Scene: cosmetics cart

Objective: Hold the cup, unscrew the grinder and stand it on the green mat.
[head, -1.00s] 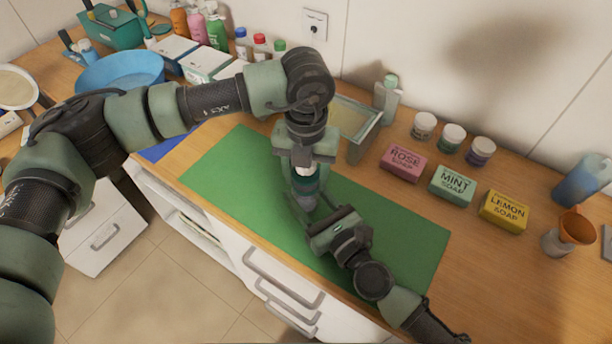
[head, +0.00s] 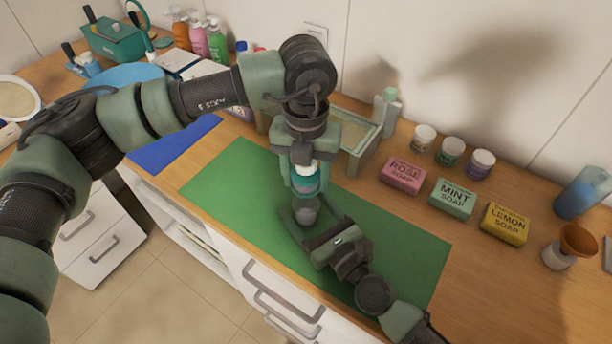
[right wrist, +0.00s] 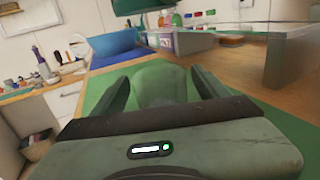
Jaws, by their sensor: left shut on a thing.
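The grinder (head: 306,180), white and teal, is upright in the jaws of my left gripper (head: 305,174), which is shut on it. A grey see-through cup (head: 306,212) is directly below the grinder, over the green mat (head: 232,182). I cannot tell whether grinder and cup touch. My right gripper (head: 311,217) reaches in from the lower right with one finger on each side of the cup; its jaws look open. In the right wrist view the cup (right wrist: 161,84) shows pale green between the two fingers.
Rose (head: 403,174), mint (head: 452,198) and lemon (head: 504,223) soap boxes stand right of the mat, with small jars behind. A glass-sided tray (head: 360,135) is behind the mat. A blue mat (head: 170,145) lies to the left. The green mat's left part is clear.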

